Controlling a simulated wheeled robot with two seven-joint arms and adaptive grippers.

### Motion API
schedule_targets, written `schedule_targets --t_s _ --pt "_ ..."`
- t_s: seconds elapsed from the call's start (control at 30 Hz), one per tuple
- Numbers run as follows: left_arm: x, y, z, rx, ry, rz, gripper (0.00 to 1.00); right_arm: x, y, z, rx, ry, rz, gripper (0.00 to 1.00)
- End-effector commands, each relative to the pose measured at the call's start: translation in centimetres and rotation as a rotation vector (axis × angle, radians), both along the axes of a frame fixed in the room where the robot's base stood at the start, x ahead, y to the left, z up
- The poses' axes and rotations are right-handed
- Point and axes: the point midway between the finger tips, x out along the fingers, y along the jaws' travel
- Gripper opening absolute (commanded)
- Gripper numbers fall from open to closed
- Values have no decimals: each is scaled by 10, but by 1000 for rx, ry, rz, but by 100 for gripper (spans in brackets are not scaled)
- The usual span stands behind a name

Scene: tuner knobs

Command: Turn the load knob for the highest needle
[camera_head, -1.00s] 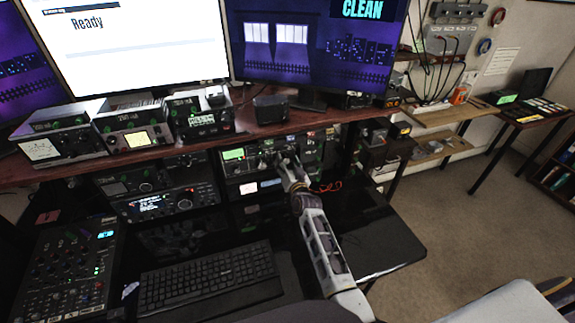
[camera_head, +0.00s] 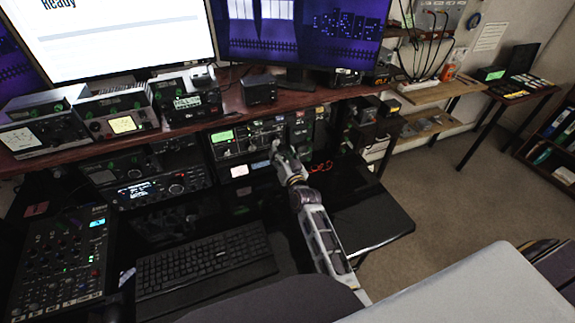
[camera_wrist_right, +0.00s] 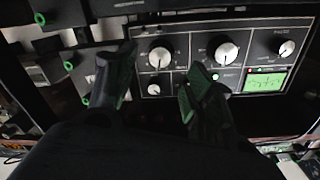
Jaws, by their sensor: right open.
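The tuner (camera_head: 240,153) is a dark panel under the desk shelf, with a green-lit display (camera_head: 222,136). In the right wrist view its panel appears upside down, with several pale knobs and the green needle display (camera_wrist_right: 265,82) at lower right. My right gripper (camera_head: 277,150) is open in front of the panel. In the wrist view its dark fingers (camera_wrist_right: 162,65) stand either side of one pale knob (camera_wrist_right: 160,57); contact cannot be told. A larger knob (camera_wrist_right: 227,54) sits to its right and a small knob (camera_wrist_right: 154,90) below it. Labels are unreadable, so I cannot tell which is the load knob.
Radio units stand on the wooden shelf (camera_head: 170,135) above. Another radio (camera_head: 160,185) is left of the tuner. A keyboard (camera_head: 205,258) and mixer (camera_head: 68,262) lie below. The black desk corner (camera_head: 370,222) is bare right of my arm.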

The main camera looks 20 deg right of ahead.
Motion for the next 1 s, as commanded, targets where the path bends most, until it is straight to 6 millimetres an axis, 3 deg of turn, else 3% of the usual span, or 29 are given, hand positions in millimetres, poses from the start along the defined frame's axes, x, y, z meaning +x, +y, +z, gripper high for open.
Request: schedule_targets --t_s 0.6,1.0 --pt "0 0 0 0 0 0 53 -51 0 0 -1 0 0 53" --pt "0 0 0 0 0 0 53 -59 0 1 0 -1 0 53"
